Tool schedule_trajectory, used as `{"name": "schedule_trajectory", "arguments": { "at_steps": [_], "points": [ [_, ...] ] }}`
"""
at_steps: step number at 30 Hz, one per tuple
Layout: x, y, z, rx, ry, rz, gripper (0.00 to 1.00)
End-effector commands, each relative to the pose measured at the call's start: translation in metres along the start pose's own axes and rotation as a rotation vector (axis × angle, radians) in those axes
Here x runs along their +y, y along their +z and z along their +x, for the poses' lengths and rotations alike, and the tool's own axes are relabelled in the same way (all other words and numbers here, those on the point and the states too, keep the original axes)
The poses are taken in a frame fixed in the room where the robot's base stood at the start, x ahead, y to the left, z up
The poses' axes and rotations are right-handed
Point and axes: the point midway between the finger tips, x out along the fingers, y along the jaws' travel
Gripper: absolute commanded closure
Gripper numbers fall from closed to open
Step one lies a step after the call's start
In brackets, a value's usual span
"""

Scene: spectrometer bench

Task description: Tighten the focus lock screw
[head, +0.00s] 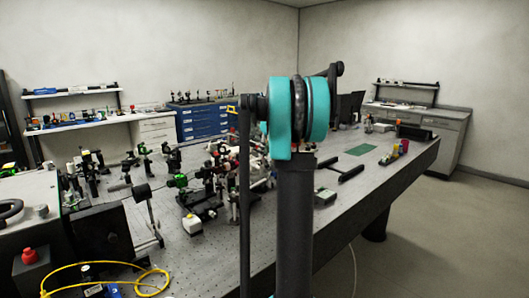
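I cannot make out the focus lock screw in the head view. Many small optical mounts (180,182) stand on the long optical table (290,250), left of and behind my arm, and they are too small to tell apart. A dark box-like device (100,230) stands on the near left part of the table, with a cylindrical part (142,193) on a stand beside it. My arm, with teal joint covers, rises in the middle and hides part of the table behind it. My gripper is not visible.
A yellow cable (155,282) lies coiled at the near left, close to a red knob (29,256). A green mat (361,149) and several small coloured items (396,152) lie on the table's far right. A blue drawer cabinet (200,122) stands behind. The floor (450,225) at right is clear.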

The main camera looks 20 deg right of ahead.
Motion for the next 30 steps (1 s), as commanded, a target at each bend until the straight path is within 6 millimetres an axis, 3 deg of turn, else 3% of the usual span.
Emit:
{"name": "schedule_trajectory", "arguments": {
  "at_steps": [16, 30],
  "points": [
    [-0.0007, 0.0002, -0.0003, 0.000, 0.029, 0.066, 1.00],
    [-0.0037, -0.0010, 0.0001, 0.000, 0.177, 0.422, 1.00]
  ]
}}
